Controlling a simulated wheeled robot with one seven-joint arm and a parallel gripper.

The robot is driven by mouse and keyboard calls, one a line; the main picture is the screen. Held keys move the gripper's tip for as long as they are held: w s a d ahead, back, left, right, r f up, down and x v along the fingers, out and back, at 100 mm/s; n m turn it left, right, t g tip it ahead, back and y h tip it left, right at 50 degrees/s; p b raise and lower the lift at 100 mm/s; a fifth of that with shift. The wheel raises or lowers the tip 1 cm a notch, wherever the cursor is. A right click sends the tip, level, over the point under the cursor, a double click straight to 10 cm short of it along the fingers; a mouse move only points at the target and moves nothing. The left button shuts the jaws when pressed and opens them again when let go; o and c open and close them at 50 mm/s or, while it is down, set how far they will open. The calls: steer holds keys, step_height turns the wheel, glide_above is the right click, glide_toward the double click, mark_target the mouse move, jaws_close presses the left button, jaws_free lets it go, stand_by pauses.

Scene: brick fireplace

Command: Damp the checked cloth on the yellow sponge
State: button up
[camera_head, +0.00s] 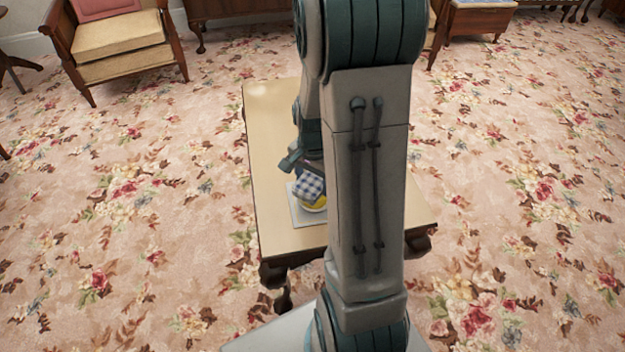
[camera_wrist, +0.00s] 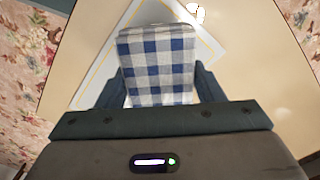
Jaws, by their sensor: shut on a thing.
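The blue-and-white checked cloth (camera_wrist: 158,62) is a folded pad between the two fingers of my gripper (camera_wrist: 155,88). My gripper is shut on it. In the head view the cloth (camera_head: 309,186) is tilted and sits just above or against the yellow sponge (camera_head: 317,205); I cannot tell whether they touch. The sponge shows as a yellow patch on a pale square mat or tray (camera_head: 297,213). In the wrist view the cloth hides the sponge, and only the tray's corners (camera_wrist: 95,85) show around it.
The tray lies on a cream-topped wooden table (camera_head: 270,130), with free room on its far part. My arm hides much of the table's right side. A small white object (camera_wrist: 196,12) shows beyond the tray. A cushioned armchair (camera_head: 115,40) stands at the back left on floral carpet.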

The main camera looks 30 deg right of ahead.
mark_target(313, 179)
steer(key=shift+r+p, duration=1.55)
steer(key=shift+r, duration=0.6)
steer(key=w+a+r+n+p, duration=0.1)
steer(key=w+a+r+n, duration=0.3)
steer(key=w+a+n, duration=0.75)
steer(key=s+r+p, duration=0.3)
steer(key=r+p, duration=0.9)
steer(key=p, duration=1.1)
steer(key=shift+d+r+n, duration=0.15)
steer(key=shift+r+n, duration=0.05)
steer(key=shift+n, duration=0.25)
